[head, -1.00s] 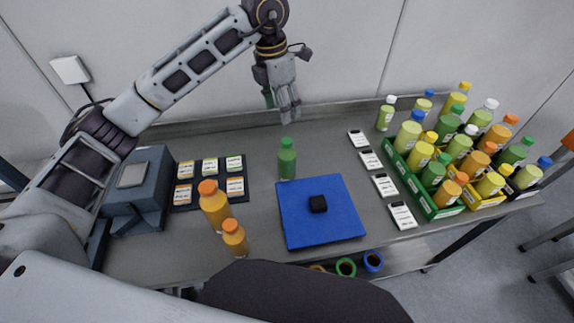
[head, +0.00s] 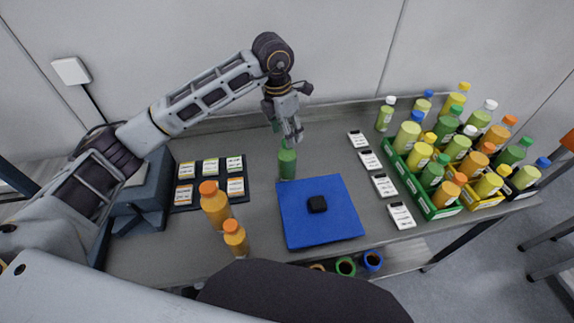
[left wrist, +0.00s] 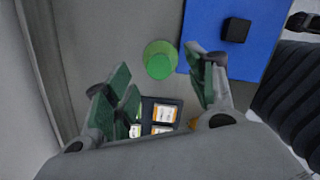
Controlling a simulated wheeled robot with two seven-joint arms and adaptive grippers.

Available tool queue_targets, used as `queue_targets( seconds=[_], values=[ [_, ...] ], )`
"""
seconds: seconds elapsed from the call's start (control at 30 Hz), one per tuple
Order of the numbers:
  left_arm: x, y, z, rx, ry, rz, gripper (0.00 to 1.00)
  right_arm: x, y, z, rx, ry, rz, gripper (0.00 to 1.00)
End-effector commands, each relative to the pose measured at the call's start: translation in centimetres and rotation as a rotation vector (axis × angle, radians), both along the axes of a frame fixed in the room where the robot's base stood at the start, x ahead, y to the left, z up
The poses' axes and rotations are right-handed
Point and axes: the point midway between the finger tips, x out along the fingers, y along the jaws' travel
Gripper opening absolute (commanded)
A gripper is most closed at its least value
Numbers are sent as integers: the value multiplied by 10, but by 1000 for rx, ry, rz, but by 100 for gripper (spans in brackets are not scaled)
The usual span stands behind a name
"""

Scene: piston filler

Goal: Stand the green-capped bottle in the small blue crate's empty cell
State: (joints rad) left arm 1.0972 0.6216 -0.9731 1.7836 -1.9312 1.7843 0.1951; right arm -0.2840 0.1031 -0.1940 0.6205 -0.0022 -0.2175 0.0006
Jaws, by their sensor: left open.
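A green-capped green bottle (head: 287,164) stands upright and alone on the table, just behind the blue mat's left corner. My left gripper (head: 287,134) is open and points down just above it, its fingers partly covering the cap in the head view. In the left wrist view the round green cap (left wrist: 160,59) lies between and beyond the open fingers (left wrist: 162,72), with nothing held. Other green-capped bottles (head: 515,151) stand among the crates at the right. I cannot make out a small blue crate. My right gripper is not in view.
The blue mat (head: 340,222) carries a small black block (head: 317,204). Two orange bottles (head: 215,205) stand left of it, near a dark card tray (head: 209,190). White label cards (head: 384,185) lie beside the green crate (head: 420,203), which is full of bottles. A grey-blue box (head: 140,190) stands left.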

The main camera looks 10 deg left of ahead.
Motion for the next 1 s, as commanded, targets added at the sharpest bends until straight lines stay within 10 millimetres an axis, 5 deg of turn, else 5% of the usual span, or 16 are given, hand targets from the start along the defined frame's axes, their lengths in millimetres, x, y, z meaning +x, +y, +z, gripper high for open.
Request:
queue_targets(
  seconds=[0.47,1.0],
  values=[
    [0,0,-5,1,1,0,56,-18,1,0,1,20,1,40],
    [4,-1,-50,0,1,0,56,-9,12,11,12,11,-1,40]
  ],
)
